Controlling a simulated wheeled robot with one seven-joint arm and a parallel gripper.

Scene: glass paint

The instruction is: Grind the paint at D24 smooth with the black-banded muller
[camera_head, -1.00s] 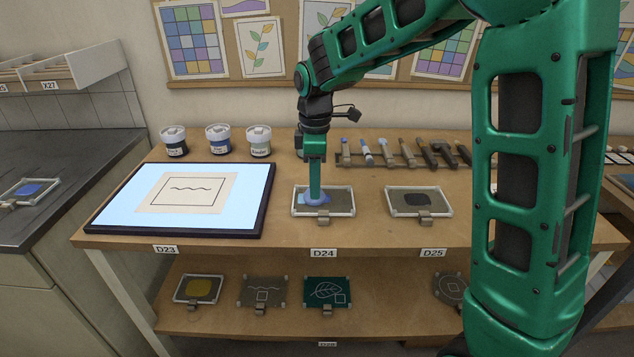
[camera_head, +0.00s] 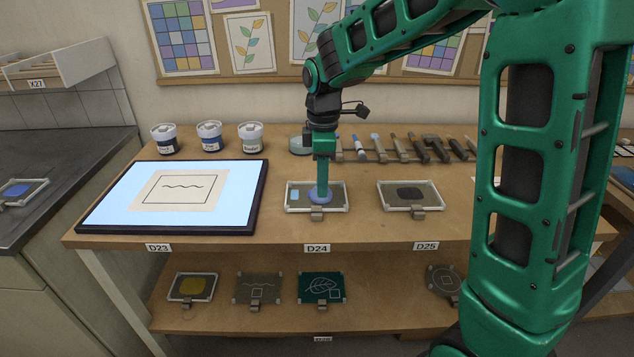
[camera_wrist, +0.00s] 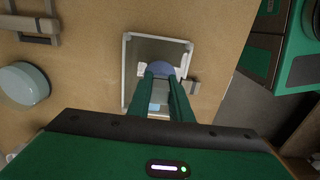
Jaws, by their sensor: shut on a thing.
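At D24 a grey slab in a pale frame (camera_head: 335,207) lies on the tabletop; the wrist view also shows its frame (camera_wrist: 127,75). My gripper (camera_head: 321,186) points down over the slab, right of its middle. It is shut on a blue, rounded glassy muller (camera_head: 319,196), which sits low on the slab; it also shows in the wrist view (camera_wrist: 160,69) at the fingertips. Its black band cannot be made out. A light-blue patch (camera_head: 295,195) shows on the slab's left part. Paint under the muller is hidden.
A pale glass round thing (camera_head: 299,145) stands behind the slab. Several tools lie in a rack (camera_head: 380,157) at the back. A lit panel (camera_head: 120,192) is left, another framed slab (camera_head: 424,187) right at D25. Three jars (camera_head: 209,137) stand back left.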

